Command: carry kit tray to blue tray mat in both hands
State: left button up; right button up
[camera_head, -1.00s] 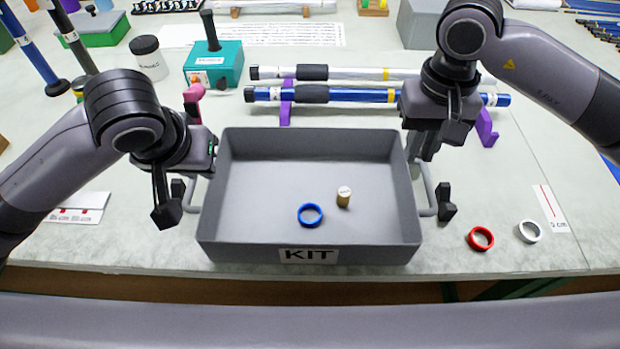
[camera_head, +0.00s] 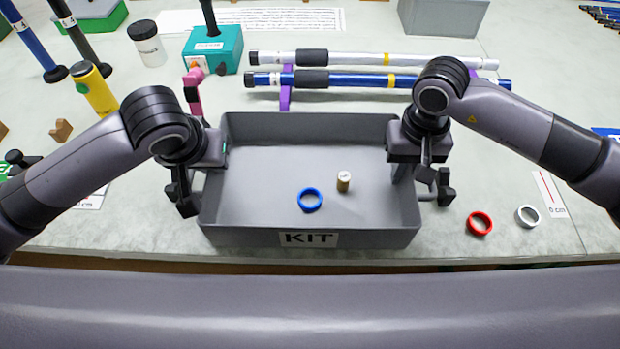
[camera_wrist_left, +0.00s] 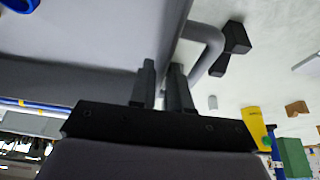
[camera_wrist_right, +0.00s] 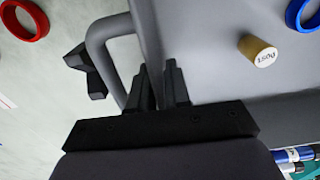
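The grey kit tray (camera_head: 310,238) sits level on the table near its front edge. A blue ring (camera_head: 310,200) and a small brass weight (camera_head: 343,182) lie in it. My left gripper (camera_wrist_left: 162,75) straddles the tray's left wall beside a bent handle, fingers close against it. My right gripper (camera_wrist_right: 158,75) straddles the right wall in the same way. Both look shut on the walls; the fingertips are partly hidden. A blue patch (camera_head: 606,132) shows at the right edge; I cannot tell if it is the blue tray mat.
A red ring (camera_head: 479,223) and a white ring (camera_head: 527,215) lie right of the tray. White (camera_head: 380,58) and blue rods (camera_head: 350,80) rest behind it on purple supports. A teal block (camera_head: 215,50) and a yellow cylinder (camera_head: 95,92) stand at the back left.

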pick_arm(q)
jog(key=shift+w+f, duration=0.15)
jog(key=shift+f, duration=0.25)
pick_arm(e)
jog(key=shift+f, duration=0.75)
pick_arm(q)
jog(key=shift+c, duration=0.3)
pick_arm(e)
jog(key=shift+c, duration=0.3)
pick_arm(q)
grip_shut()
pick_arm(e)
grip_shut()
pick_arm(q)
jog(key=shift+r, duration=0.1)
pick_arm(e)
jog(key=shift+r, duration=0.1)
